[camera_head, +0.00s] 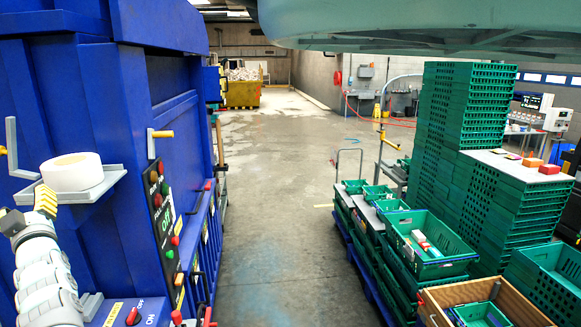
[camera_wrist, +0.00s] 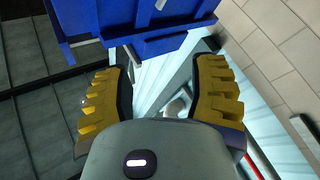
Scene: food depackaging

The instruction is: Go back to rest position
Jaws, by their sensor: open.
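My gripper (camera_wrist: 158,70) shows in the wrist view with its two yellow ridged fingers spread wide apart. Nothing is between them, and they hold nothing. Beyond the fingertips, a blue metal structure (camera_wrist: 150,18) fills the top of the wrist view. I cannot tell how far it is from the fingers.
A blue machine (camera_head: 85,80) with a button panel (camera_head: 163,225) stands close at left. A white tape roll (camera_head: 72,171) sits on its shelf. Stacked green crates (camera_head: 455,115) and a wooden box (camera_head: 437,313) stand at right. The concrete floor (camera_head: 270,200) between is clear.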

